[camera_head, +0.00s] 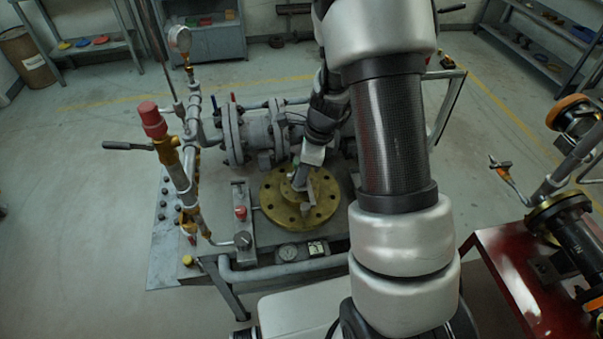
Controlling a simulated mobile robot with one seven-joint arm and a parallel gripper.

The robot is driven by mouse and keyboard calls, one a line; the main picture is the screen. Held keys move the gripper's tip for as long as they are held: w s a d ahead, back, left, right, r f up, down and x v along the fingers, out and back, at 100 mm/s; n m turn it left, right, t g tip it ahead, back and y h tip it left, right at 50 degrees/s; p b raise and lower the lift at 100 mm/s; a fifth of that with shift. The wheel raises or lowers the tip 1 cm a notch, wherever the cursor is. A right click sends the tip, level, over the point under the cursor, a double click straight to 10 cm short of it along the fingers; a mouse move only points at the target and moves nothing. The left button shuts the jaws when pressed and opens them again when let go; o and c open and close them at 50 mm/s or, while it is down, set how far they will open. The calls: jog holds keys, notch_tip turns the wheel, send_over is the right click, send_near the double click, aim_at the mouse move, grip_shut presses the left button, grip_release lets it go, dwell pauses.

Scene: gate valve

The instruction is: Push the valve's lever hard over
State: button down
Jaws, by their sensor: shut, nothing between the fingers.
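A round brass flange (270,208) with bolt holes lies flat on top of the grey valve stand. A short grey piece (307,206) stands up from it at its right. My gripper (302,182) is shut and points down over the flange's middle, close beside this piece. I cannot tell whether they touch. The fingertips are small and partly merge with the metal behind. A dark lever handle (128,146) sticks out to the left from the red-capped pipe at the left. Which part is the task's lever is not clear. My arm hides the stand's right side.
Grey flanged pipework (258,130) runs behind the brass flange. A red knob (240,212) and a round gauge (288,252) sit at the stand's front. A red table (510,275) with piping stands at the right. The floor at the left is clear.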

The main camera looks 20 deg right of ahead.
jog(key=shift+a, duration=0.15)
dwell(0.3)
jog(key=shift+w, duration=0.15)
jog(key=shift+w+p, duration=0.35)
jog(key=shift+w, duration=0.3)
